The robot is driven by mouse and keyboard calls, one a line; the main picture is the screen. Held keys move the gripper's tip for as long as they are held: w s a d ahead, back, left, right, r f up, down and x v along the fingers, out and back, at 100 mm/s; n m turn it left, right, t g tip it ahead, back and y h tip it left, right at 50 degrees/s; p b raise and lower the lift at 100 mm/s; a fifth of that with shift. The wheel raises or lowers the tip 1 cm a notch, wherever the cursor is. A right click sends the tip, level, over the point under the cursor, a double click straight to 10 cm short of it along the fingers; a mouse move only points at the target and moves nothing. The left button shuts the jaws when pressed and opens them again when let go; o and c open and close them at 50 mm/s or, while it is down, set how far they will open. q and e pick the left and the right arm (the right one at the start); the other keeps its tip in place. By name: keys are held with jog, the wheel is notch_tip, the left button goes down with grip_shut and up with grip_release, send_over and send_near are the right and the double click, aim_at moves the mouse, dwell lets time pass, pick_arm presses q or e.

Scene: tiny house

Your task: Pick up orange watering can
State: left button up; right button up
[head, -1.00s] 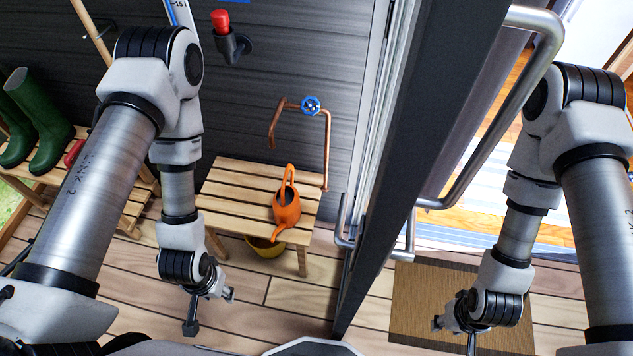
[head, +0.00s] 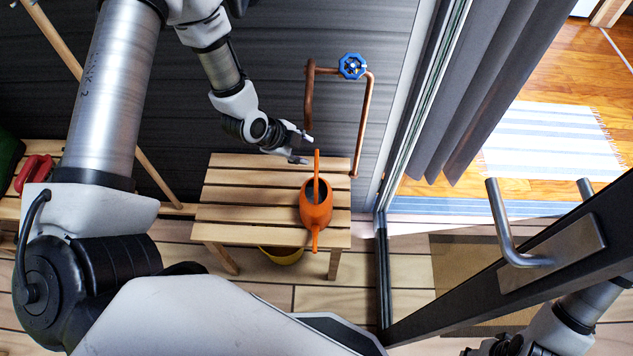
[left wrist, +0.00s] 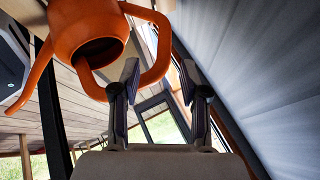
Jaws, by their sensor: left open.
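The orange watering can (head: 316,214) stands on the slatted wooden bench (head: 240,192), its spout toward me and its looped handle toward the wall. My left gripper (head: 304,149) is open and empty, just beyond the can at the handle's far side. In the left wrist view the can (left wrist: 85,28) fills the upper left. Part of its handle loop appears between the open fingers of the left gripper (left wrist: 159,78); I cannot tell if they touch. Part of my right gripper (head: 493,346) shows at the bottom edge, beyond the door; its fingers are unclear.
A copper pipe with a blue valve wheel (head: 352,66) rises behind the bench's right end, close to my left gripper. A yellow pot (head: 281,255) sits under the bench. The dark-framed door with a metal handle (head: 522,238) stands open at the right. A wooden pole leans at left.

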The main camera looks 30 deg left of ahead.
aim_at(317, 153)
pick_arm(q)
jog(key=x, duration=0.3)
jog(key=b+x, duration=0.1)
jog(key=x, duration=0.3)
jog(key=shift+w, duration=0.35)
jog(key=shift+s+r, duration=0.1)
jog(key=shift+c, duration=1.3)
grip_shut()
